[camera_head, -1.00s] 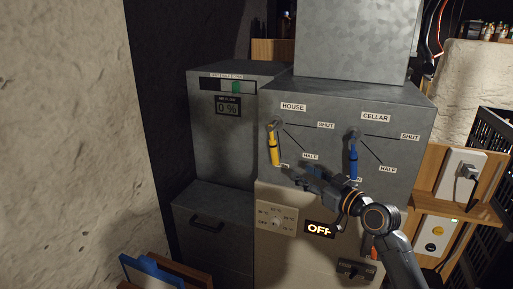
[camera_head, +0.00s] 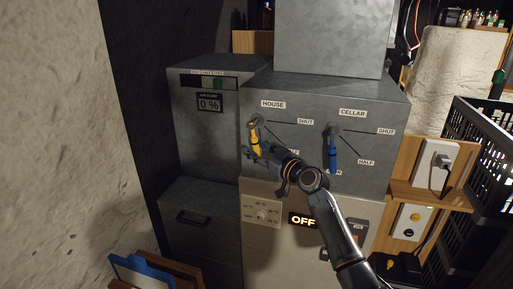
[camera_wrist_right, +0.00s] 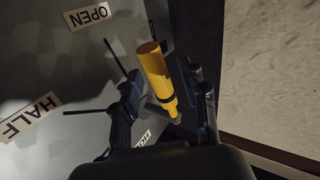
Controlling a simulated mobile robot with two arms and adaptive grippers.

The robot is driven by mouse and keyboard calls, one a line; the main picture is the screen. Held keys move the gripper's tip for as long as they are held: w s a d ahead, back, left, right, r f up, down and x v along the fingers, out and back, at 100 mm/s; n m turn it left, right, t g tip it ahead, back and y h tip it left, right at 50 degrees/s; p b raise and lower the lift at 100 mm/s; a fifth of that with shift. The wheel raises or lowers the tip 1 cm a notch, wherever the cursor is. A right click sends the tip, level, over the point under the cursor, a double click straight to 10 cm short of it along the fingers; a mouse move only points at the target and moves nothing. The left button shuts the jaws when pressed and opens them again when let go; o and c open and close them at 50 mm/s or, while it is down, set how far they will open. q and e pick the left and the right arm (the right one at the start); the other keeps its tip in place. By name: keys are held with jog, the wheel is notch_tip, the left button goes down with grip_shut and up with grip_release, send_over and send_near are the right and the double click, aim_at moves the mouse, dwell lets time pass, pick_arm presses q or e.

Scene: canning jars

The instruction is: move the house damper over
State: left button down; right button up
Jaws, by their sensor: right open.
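The yellow house damper handle (camera_head: 256,138) hangs downward from its pivot under the HOUSE label (camera_head: 272,104) on the grey metal box. My right gripper (camera_head: 259,154) is at the handle's lower part, with its jaws open. In the right wrist view the yellow handle (camera_wrist_right: 155,75) lies between the two dark fingers of my right gripper (camera_wrist_right: 163,88), with a gap to the left finger. Contact with the right finger is unclear. The OPEN label (camera_wrist_right: 90,16) is near the handle's free end, and the HALF label (camera_wrist_right: 30,118) is off to the left. My left gripper is not in view.
The blue cellar damper handle (camera_head: 333,155) hangs downward to the right. Below are a dial plate (camera_head: 262,213) and a lit OFF sign (camera_head: 303,220). A wooden shelf with a socket (camera_head: 437,163) and a black crate (camera_head: 480,135) stand at the right.

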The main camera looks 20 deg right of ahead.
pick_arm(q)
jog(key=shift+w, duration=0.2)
pick_arm(e)
jog(key=shift+w+a, duration=0.15)
jog(key=shift+w, duration=0.1)
grip_shut()
